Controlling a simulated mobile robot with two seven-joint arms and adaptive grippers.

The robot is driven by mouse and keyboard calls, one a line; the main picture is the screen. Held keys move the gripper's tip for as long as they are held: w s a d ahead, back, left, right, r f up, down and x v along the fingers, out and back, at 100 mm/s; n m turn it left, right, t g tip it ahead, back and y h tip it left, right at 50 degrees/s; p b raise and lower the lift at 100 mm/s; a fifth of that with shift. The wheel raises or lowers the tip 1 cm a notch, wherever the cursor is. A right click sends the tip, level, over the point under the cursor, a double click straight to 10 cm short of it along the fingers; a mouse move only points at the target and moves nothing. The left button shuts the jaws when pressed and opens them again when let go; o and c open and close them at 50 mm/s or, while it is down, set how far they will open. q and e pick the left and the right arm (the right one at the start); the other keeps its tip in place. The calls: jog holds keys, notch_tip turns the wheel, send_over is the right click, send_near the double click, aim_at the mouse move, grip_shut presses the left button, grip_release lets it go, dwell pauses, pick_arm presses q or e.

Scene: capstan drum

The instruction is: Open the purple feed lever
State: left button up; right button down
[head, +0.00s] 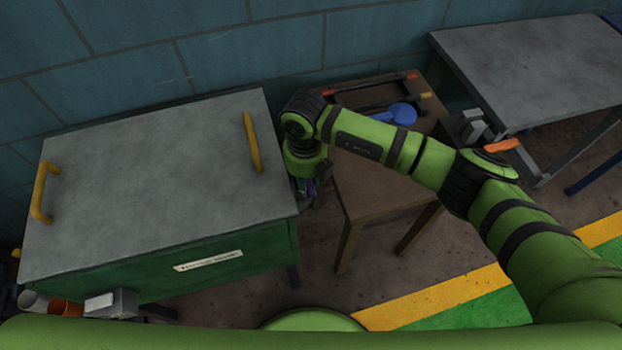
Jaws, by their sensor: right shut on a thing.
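My right arm reaches in from the right, and its wrist bends down beside the green cabinet's right side. My right gripper (305,192) points down there and is shut. A small patch of the purple feed lever (308,185) shows at its fingers, mostly hidden by the gripper and wrist. The lever's full shape and how far it is turned cannot be seen. My left gripper is not in view.
The green cabinet (225,262) has a grey top with two yellow handles (253,142). A wooden table (375,190) close right holds a dark frame and a blue object (402,113). A grey table (530,70) stands at upper right. A narrow floor gap separates cabinet and wooden table.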

jog(key=c, duration=0.9)
grip_release()
notch_tip(320, 180, up, 12)
